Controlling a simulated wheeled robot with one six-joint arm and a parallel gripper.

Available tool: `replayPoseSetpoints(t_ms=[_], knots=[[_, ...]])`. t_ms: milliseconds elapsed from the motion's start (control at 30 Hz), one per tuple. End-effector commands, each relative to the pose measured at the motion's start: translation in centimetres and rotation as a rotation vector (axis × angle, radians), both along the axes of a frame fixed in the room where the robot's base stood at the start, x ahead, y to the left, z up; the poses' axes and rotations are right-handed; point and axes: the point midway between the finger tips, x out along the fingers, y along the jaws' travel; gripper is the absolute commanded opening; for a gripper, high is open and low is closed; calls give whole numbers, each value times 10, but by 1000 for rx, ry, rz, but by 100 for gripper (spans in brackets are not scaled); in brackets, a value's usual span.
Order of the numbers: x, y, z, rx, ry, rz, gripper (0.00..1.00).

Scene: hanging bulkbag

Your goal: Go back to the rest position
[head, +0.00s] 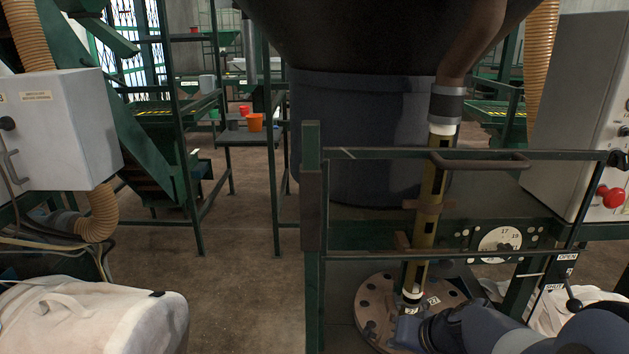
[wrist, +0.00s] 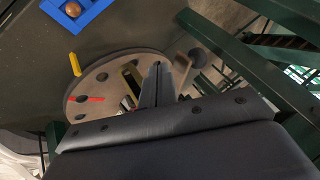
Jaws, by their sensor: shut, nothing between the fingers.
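My gripper (wrist: 157,70) shows in the wrist view with its two dark fingers together and nothing between them. It is over or beside a round bolted flange (wrist: 90,82) with a red mark and a yellow peg; height above it is unclear. In the head view my blue-grey arm reaches in from the lower right, and I cannot make out the fingertips there. The flange (head: 370,300) also shows there, below the yellow upright tube (head: 428,195). The tube's lower end is close to my arm's end; I cannot tell if they touch.
A green rail frame (head: 312,240) stands close before the tube. A dial (head: 500,245) and a grey box with a red button (head: 613,197) are at right. A blue tray (wrist: 58,12) holds an orange ball. A white bag (head: 95,315) lies lower left; open floor lies beyond.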

Motion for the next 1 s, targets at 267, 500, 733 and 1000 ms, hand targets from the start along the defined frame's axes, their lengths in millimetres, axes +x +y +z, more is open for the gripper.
replayPoseSetpoints(t_ms=[267,500,733,1000], knots=[[0,-15,2,2,4,161,0],[2,-27,3,3,3,316,0],[5,-36,4,3,3,445,0],[8,-43,2,2,2,547,0]])
